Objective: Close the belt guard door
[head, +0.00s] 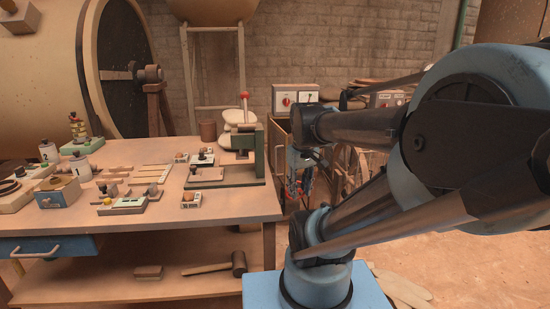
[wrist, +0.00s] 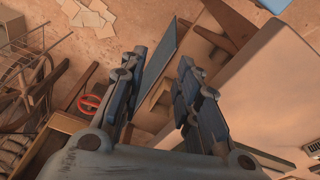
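My gripper (wrist: 161,60) is open in the wrist view, its two dark fingers apart. A thin blue-grey panel (wrist: 166,50), which looks like the belt guard door seen nearly edge-on, stands beyond and between the fingertips. It looks swung out from a wooden housing, but its hinge is not clear. I cannot tell whether a finger touches it. In the head view, a wooden housing (head: 281,134) stands behind the bench's right end; my arm covers much of that area, and the door cannot be made out there.
A workbench (head: 240,207) with jars, blocks and a green-framed press (head: 259,155) fills the left. In the wrist view, a red handwheel (wrist: 90,102) lies left of the fingers and a large spoked wheel (wrist: 25,82) farther left. Bare floor (wrist: 120,42) shows beyond.

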